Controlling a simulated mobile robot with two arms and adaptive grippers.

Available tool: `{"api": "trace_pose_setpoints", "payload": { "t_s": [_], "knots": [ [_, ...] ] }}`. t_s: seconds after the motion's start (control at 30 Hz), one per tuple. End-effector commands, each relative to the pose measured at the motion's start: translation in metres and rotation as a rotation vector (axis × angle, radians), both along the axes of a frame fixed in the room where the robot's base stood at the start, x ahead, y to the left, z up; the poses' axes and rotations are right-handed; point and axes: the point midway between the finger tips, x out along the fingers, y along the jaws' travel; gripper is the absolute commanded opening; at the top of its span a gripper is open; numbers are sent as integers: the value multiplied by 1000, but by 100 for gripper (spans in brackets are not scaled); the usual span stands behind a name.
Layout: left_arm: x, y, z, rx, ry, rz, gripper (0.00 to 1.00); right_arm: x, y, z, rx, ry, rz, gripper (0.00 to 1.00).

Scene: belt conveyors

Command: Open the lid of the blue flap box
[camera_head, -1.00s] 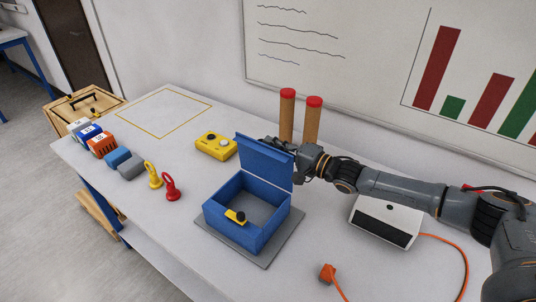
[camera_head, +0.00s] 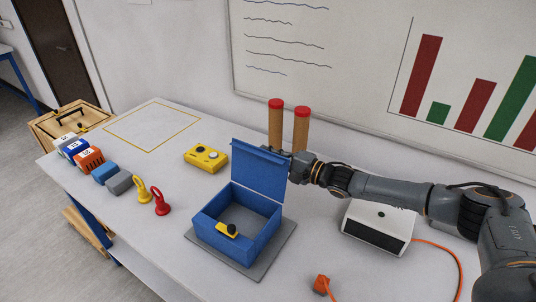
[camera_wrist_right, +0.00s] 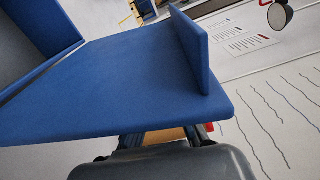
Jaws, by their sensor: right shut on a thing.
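The blue flap box (camera_head: 257,246) sits on a grey base plate on the table, with its inside showing. Its lid (camera_head: 259,172) stands up at the rear edge, raised well clear of the opening. My left gripper is not in view.
Two wooden cylinders with red tops (camera_head: 288,125) stand just behind the lid. A white device (camera_head: 379,229) is under my right arm. A yellow button box (camera_head: 206,158), red and yellow rings, and several small blocks lie left.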

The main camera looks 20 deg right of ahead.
Motion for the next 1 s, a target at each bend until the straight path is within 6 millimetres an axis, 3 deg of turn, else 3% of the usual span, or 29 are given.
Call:
{"api": "trace_pose_setpoints", "payload": {
  "t_s": [0.07,0.47,1.0],
  "knots": [
    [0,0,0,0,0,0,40,-1,1,-2,-2,2,1,19],
    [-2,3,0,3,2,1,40,-6,-4,-1,-1,2,0,19],
    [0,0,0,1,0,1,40,-85,-66,-1,-3,3,-1,19]
  ]
}}
